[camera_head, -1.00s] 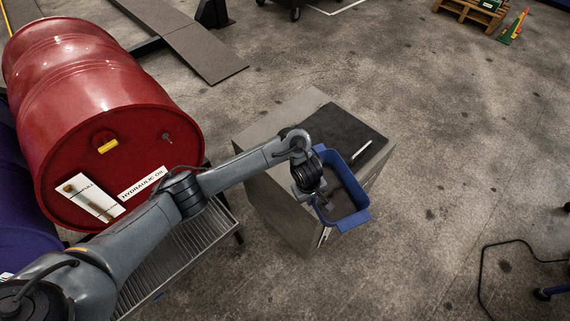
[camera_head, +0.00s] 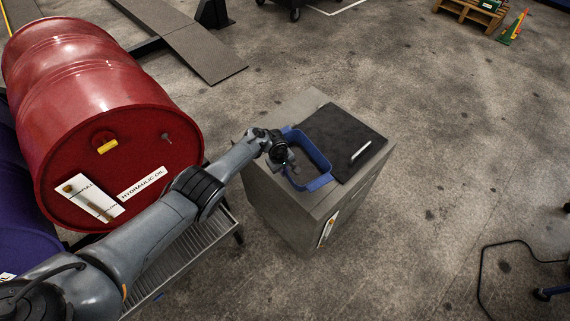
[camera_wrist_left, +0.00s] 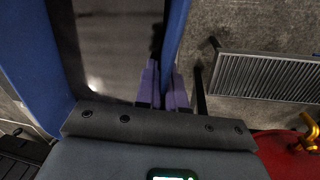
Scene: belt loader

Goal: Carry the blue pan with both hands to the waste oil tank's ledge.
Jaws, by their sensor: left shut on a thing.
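The blue pan (camera_head: 320,182) is a tray with raised walls, over the top of the grey cabinet (camera_head: 272,196), beside its black top panel. I cannot tell whether the pan touches the cabinet. My left gripper (camera_head: 290,168) is shut on the pan's left wall. In the left wrist view, the purple fingers (camera_wrist_left: 162,88) close on the blue pan wall (camera_wrist_left: 177,28), and the opposite wall (camera_wrist_left: 32,55) shows at left. My right gripper is out of view. No waste oil tank label is readable, so I cannot tell whether the cabinet is that tank.
A red hydraulic oil drum (camera_head: 95,120) lies at left, above a slatted grating (camera_head: 180,262). A pen-like white object (camera_head: 360,149) lies on the black panel (camera_head: 335,135). Open concrete floor (camera_head: 450,160) spreads to the right. A black cable (camera_head: 483,275) lies at lower right.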

